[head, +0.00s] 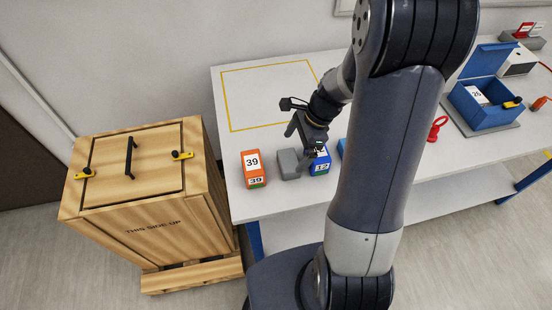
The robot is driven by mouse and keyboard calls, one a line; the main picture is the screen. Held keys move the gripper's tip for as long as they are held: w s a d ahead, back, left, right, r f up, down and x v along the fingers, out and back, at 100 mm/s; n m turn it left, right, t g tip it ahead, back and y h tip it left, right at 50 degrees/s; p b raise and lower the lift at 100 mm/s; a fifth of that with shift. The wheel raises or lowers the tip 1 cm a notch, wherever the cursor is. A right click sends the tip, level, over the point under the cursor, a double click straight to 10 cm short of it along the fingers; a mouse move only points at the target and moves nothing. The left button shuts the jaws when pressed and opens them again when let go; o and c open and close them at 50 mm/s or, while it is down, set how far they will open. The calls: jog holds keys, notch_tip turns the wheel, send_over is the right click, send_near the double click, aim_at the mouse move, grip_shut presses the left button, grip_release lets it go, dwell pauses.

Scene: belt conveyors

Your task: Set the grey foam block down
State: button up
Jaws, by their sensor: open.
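The grey foam block (288,164) sits on the white table between an orange box and a blue box. My gripper (307,158) is open, low over the table at the right side of the grey block. The gripper's fingers partly cover the gap between the grey block and the blue box, so I cannot tell whether they touch either one. The block appears to rest flat on the table top.
An orange box marked 39 (253,168) stands left of the block, a blue box marked 12 (320,163) right. A yellow-outlined area (270,92) behind is empty. A wooden crate (150,200) stands left. A blue open-lidded case (484,112) and red item (437,128) lie right.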

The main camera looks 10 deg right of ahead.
aim_at(285, 161)
jog(key=shift+w+p+x, duration=0.15)
jog(key=shift+p+x, duration=0.15)
jog(key=shift+x, duration=1.8)
jog(key=shift+w+p+x, duration=0.2)
jog(key=shift+p+x, duration=0.05)
jog(key=shift+x, duration=1.85)
jog(key=shift+d, duration=0.1)
jog(key=c, duration=1.1)
